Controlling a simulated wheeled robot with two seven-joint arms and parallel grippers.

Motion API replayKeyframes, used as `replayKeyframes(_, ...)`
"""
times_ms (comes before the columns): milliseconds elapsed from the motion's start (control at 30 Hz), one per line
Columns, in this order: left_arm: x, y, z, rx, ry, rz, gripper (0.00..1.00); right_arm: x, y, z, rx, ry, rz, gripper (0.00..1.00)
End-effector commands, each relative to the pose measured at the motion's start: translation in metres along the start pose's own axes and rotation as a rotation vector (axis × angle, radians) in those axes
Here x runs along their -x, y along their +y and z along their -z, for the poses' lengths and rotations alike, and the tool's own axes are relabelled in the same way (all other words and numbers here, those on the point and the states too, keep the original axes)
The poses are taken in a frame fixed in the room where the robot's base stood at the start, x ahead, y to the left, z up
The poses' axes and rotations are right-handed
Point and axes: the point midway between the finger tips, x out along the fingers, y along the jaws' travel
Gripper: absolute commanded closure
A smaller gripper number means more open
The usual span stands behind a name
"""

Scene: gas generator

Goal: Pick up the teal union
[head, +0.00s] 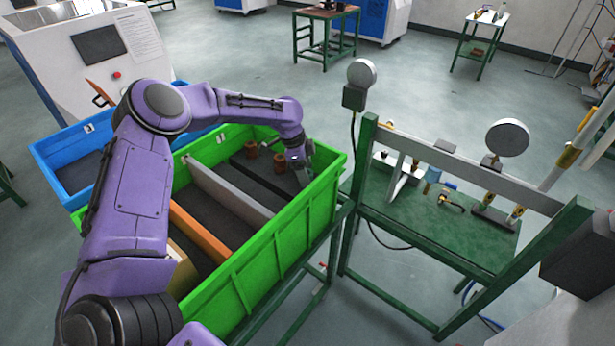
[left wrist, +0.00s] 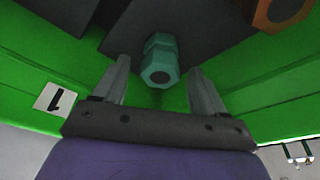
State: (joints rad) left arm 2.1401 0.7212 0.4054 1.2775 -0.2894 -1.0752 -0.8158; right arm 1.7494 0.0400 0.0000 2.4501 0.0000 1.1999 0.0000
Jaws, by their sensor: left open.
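The teal union (left wrist: 160,60) is a hex-ended fitting, seen in the left wrist view just ahead of and between the two fingertips. It lies in the end compartment of the green bin (head: 243,266), near the bin's wall. My left gripper (head: 302,172) reaches down into that compartment in the head view. Its two fingers (left wrist: 158,72) are spread apart, with nothing held between them. In the head view I cannot make out the union, which seems hidden by the gripper. My right gripper is not in view.
Brown fittings (head: 251,150) stand in the bin near the gripper; one also shows in the left wrist view (left wrist: 282,10). Grey (head: 225,188) and orange (head: 199,231) dividers split the bin. A blue bin (head: 60,160) is at left, and a green bench (head: 435,215) with gauges at right.

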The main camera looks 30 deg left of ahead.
Motion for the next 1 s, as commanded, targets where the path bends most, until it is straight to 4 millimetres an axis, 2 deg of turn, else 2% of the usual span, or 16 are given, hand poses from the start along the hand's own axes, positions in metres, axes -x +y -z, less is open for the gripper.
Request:
replayKeyframes(33, -0.006, 0.001, 0.000, 0.001, -0.002, -0.004, 0.29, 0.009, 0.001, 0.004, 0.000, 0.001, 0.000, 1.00)
replayKeyframes(167, -0.027, 0.001, 0.001, -0.001, -0.002, -0.002, 0.29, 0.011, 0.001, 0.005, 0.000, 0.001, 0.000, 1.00)
replayKeyframes(400, -0.032, 0.000, 0.001, -0.002, 0.000, 0.001, 0.29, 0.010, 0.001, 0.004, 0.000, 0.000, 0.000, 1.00)
replayKeyframes(467, -0.032, 0.000, 0.001, -0.002, 0.000, 0.000, 0.45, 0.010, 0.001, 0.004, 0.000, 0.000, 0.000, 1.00)
replayKeyframes(500, -0.032, 0.000, 0.001, -0.002, 0.000, 0.000, 0.58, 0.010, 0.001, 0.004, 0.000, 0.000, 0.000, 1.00)
replayKeyframes(600, -0.032, 0.000, 0.001, -0.002, 0.000, 0.000, 0.88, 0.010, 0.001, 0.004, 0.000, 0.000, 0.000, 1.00)
replayKeyframes(867, -0.031, 0.000, 0.001, -0.002, 0.000, 0.000, 0.88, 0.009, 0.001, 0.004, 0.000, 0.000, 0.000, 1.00)
replayKeyframes(1000, -0.023, -0.001, 0.004, -0.003, 0.001, 0.002, 0.88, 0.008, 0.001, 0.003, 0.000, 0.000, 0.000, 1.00)
